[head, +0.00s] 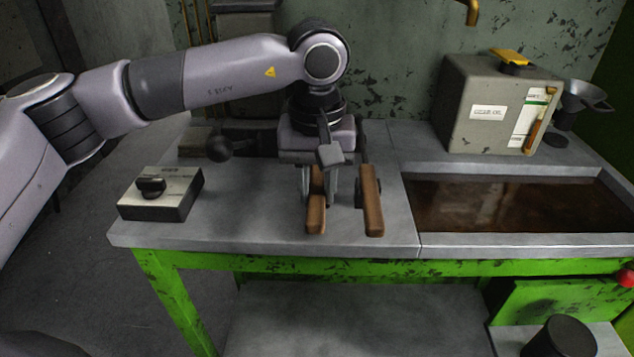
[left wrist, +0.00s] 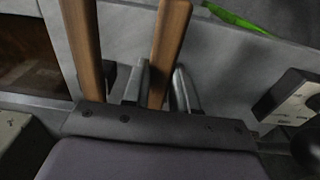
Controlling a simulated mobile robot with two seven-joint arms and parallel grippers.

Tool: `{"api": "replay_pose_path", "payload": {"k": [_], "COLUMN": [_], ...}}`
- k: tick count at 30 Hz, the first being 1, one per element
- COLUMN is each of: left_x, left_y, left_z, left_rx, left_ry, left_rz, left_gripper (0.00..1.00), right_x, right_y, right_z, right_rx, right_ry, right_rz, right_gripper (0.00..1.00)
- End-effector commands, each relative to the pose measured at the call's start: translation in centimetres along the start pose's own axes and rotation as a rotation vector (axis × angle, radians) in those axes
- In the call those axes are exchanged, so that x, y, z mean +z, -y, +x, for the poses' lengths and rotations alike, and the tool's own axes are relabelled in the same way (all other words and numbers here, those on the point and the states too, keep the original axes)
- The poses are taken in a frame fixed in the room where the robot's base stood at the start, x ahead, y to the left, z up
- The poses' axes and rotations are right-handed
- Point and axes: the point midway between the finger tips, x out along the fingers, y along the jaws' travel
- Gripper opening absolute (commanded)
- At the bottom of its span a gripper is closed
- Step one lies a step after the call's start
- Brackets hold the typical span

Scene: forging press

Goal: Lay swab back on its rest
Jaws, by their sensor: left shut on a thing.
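Two wooden handles show on the grey bench top (head: 260,215). My left gripper (head: 318,190) points down at the left handle (head: 316,216) and is shut on it. In the left wrist view, the fingers (left wrist: 160,90) stand on either side of this handle (left wrist: 170,35). I take it for the swab, but its head end is hidden by the gripper. The other handle (head: 373,205) lies to the right, apart from the fingers, with dark metal parts behind it. I cannot make out the swab's rest clearly. My right gripper is out of view.
A switch box (head: 185,205) stands at the bench's left, with a dark round knob (head: 218,148) behind it. A trough of brown liquid (head: 500,205) lies to the right. A grey box (head: 480,100) and a funnel (head: 583,97) stand behind it. The front bench edge is clear.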

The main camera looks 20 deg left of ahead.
Motion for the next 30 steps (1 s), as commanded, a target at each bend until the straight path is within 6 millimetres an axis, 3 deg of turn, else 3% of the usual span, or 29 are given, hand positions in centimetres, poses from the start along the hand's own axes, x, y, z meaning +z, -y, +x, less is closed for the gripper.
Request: {"api": "replay_pose_path", "payload": {"k": [3, 4, 6, 7, 17, 30], "left_x": [0.0, 0.0, 0.0, 0.0, 0.0, 0.0], "left_y": [0.0, 0.0, 0.0, 0.0, 0.0, -0.1], "left_z": [0.2, 0.2, 0.1, 0.1, -0.1, -6.4], "left_rx": [0.001, 0.002, 0.002, 0.001, 0.000, 0.002], "left_ry": [-0.002, -0.002, -0.002, -0.002, 0.000, -0.002], "left_rz": [0.000, 0.000, 0.000, 0.000, 0.000, 0.000], "left_gripper": [0.00, 0.30, 0.53, 0.57, 0.57, 0.57], "right_x": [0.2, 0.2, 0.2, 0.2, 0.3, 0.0], "right_y": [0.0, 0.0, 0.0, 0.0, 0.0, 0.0], "right_z": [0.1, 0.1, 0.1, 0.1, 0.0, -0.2], "right_rx": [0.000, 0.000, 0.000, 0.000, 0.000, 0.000], "right_ry": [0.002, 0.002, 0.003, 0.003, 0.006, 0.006], "right_rz": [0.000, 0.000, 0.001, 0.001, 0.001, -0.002], "right_gripper": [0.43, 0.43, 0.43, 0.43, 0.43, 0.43]}}
